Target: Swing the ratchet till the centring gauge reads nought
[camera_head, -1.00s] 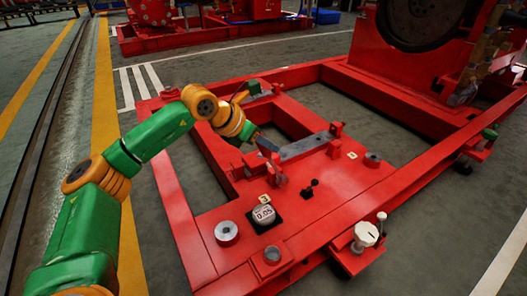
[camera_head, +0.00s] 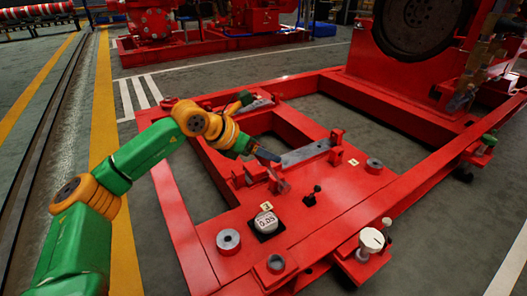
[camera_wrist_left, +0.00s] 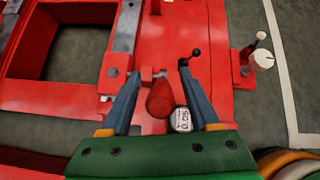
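The centring gauge (camera_head: 266,221) is a small white round display set in the red base plate; it reads 0.05, and also shows in the left wrist view (camera_wrist_left: 183,119). My left gripper (camera_head: 269,157) is above the plate near the left end of a grey bar (camera_head: 306,153). In the left wrist view its blue fingers (camera_wrist_left: 160,78) are apart, with a red rounded part (camera_wrist_left: 160,99) showing between them, not visibly gripped. My right gripper is out of view.
Grey round bosses (camera_head: 228,240) stand on the red frame. A white dial knob (camera_head: 371,239) sits on a side bracket at the right. A large dark flywheel (camera_head: 412,25) rises at the back right. The frame has open wells showing the floor.

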